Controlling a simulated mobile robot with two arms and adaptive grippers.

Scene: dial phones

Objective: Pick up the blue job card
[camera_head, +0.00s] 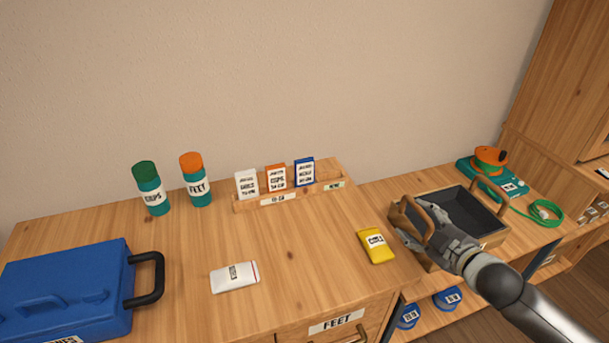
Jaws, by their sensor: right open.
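The blue job card (304,172) stands upright in a wooden rack (245,207) at the back of the wooden cabinet top. It is the rightmost of the cards there, beside an orange-edged card (276,178) and a white card (246,184). My right gripper (428,222) is open at the near left side of a dark-lined wooden tray, close to its wooden handle. It is well to the right of and nearer than the blue card. Whether it touches the handle is unclear. My left gripper does not show.
A yellow packet (376,246) and a white packet (234,277) lie on the cabinet top. Two teal bottles (197,187) stand left of the rack, and a blue case (65,290) is at the left. The wooden tray (492,238) sits on the right-hand surface.

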